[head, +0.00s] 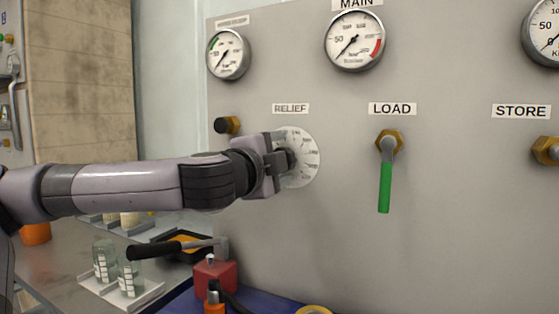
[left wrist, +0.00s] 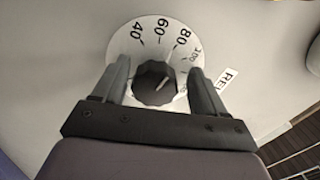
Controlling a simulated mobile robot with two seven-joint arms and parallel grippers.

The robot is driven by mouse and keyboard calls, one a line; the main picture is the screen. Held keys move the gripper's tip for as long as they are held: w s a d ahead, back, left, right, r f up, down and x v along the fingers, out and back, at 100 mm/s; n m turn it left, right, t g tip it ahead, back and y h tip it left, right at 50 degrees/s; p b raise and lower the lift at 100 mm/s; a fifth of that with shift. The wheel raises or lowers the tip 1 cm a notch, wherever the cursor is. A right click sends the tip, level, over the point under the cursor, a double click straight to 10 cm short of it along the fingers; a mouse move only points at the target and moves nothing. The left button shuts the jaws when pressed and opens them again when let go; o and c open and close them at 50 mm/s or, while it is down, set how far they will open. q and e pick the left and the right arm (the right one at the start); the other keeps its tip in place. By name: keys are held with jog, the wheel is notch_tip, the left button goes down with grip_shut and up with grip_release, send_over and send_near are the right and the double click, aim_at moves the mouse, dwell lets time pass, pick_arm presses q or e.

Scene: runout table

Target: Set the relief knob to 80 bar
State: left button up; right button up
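The relief dial (head: 308,160) is a white disc under the RELIEF label on the grey panel. My left gripper (head: 284,158) is in front of it and hides most of the knob in the head view. In the left wrist view the dark faceted knob (left wrist: 152,88) sits between the two fingers of my left gripper (left wrist: 158,75). The fingers are apart, with a visible gap on the right side of the knob. Its white pointer slants up and right, roughly toward the 80 to 100 side of the dial (left wrist: 122,46); the exact reading is unclear. My right gripper is out of view.
A green LOAD lever (head: 385,187) hangs down right of the dial. A black knob (head: 227,125) sticks out at upper left. Below are a black-handled lever (head: 160,249), a red block (head: 215,274) and glass jars (head: 104,262). Gauges (head: 354,41) sit above.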

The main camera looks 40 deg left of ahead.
pick_arm(q)
jog(key=shift+d+f, duration=0.1)
jog(key=shift+d, duration=0.05)
jog(key=v, duration=0.7)
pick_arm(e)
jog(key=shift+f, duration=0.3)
